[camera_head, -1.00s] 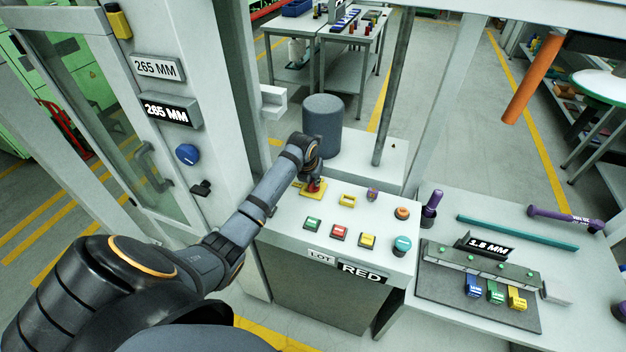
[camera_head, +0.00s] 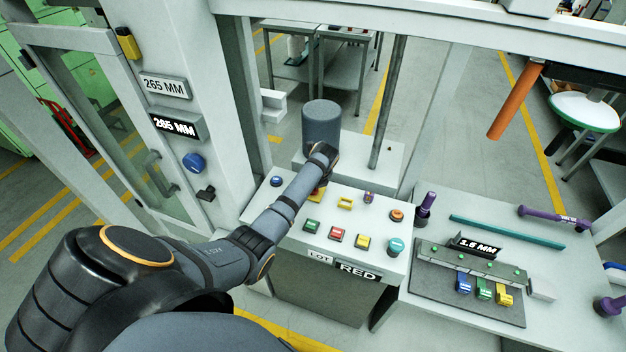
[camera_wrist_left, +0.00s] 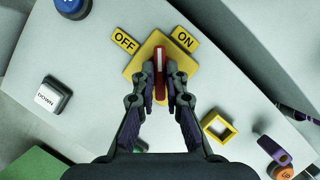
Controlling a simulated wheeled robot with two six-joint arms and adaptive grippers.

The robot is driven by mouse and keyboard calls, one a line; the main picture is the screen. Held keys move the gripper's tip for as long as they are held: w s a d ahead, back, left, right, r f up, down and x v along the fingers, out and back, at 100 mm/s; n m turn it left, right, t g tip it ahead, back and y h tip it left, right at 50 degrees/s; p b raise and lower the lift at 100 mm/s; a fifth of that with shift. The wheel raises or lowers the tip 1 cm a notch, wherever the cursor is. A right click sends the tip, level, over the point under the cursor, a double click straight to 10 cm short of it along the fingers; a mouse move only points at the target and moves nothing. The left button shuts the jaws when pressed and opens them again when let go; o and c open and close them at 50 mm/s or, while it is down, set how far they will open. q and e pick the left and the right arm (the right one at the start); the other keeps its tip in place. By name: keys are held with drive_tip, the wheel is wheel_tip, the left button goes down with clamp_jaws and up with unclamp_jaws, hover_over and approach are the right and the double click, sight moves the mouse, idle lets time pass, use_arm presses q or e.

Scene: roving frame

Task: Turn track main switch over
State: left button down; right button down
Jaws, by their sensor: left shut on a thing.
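The main switch has a red handle (camera_wrist_left: 159,80) with a white line on a yellow plate (camera_wrist_left: 187,70), in the left wrist view. The yellow OFF label (camera_wrist_left: 124,40) is at the plate's upper left and the ON label (camera_wrist_left: 185,38) at its upper right. The handle's marked end points up the picture, between the two labels. My left gripper (camera_wrist_left: 161,72) is shut on the handle, one finger on each side. In the head view my left gripper (camera_head: 318,185) is over the console top and hides most of the switch. My right gripper is not in view.
The console carries a green button (camera_head: 311,226), a red button (camera_head: 336,235), a yellow button (camera_head: 363,242), a teal knob (camera_head: 395,246) and an empty yellow square frame (camera_head: 345,203). A grey cylinder (camera_head: 322,126) stands close behind my wrist. A post (camera_head: 387,105) rises behind the console.

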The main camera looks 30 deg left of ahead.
use_arm(q)
drive_tip(key=n, duration=0.2)
drive_tip(key=shift+w+r+n+g+y, duration=0.1)
drive_tip(key=shift+w+n+g+y, duration=0.05)
drive_tip(key=shift+n+g+y, duration=0.2)
drive_tip(key=shift+n+g, duration=0.45)
drive_tip(key=shift+n, duration=0.5)
drive_tip(key=shift+w+n+g+b, duration=0.1)
drive_tip(key=shift+n+g+b, duration=0.35)
drive_tip(key=shift+n, duration=0.75)
drive_tip(key=shift+n+g+b, duration=0.55)
drive_tip(key=shift+n+b, duration=0.15)
drive_tip(key=shift+n, duration=0.7)
drive_tip(key=c, duration=1.4)
unclamp_jaws()
